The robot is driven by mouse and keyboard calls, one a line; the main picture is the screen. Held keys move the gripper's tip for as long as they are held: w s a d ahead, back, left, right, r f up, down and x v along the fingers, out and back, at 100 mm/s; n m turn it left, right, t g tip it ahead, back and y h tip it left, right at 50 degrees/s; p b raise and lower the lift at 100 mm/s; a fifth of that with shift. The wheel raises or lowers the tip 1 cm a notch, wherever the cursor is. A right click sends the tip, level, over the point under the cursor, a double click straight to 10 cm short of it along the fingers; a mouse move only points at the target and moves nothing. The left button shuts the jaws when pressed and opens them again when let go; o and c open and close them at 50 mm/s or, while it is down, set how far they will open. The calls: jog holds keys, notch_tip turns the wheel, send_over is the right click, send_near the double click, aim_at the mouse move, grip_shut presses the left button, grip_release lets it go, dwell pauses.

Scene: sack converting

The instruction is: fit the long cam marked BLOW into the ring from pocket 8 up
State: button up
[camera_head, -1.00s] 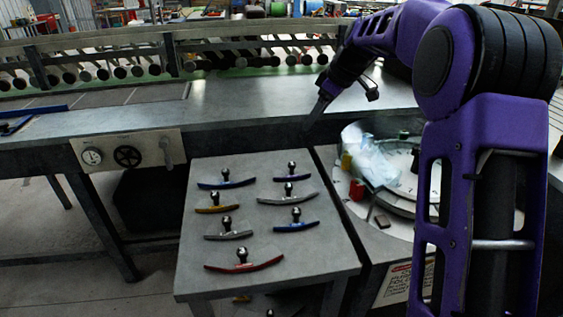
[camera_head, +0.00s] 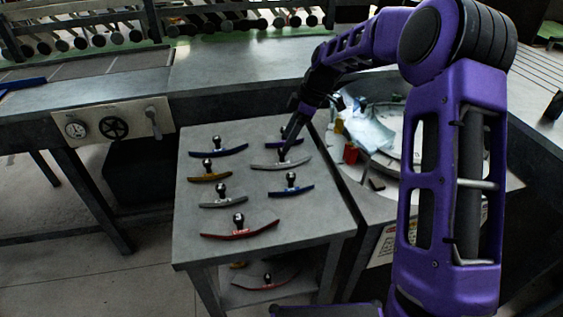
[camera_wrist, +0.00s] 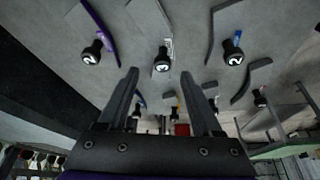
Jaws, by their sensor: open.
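Several curved cams with black ball knobs lie on a small grey table (camera_head: 300,232). A long grey cam (camera_head: 265,165) lies right of the middle, and a long red cam (camera_head: 255,232) lies at the front. I cannot read BLOW on any of them. In the wrist view my gripper (camera_wrist: 160,98) is open and empty, with a knob (camera_wrist: 163,60) beyond the gap between the fingertips. The ring (camera_head: 407,150) is right of the table, partly behind my arm; its pocket numbers are not readable.
A blue cam (camera_head: 232,150), a yellow cam (camera_head: 215,178), a grey cam (camera_head: 236,204) and another blue cam (camera_head: 302,190) lie around. A red block (camera_head: 351,153) and a clear crumpled sheet (camera_head: 368,130) are at the ring. A bench (camera_head: 230,75) runs behind.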

aim_at(281, 156)
jog(key=x, duration=0.5)
jog(key=shift+s+d+f, duration=0.1)
jog(key=shift+s+f, duration=0.05)
jog(key=shift+f, duration=0.25)
grip_shut()
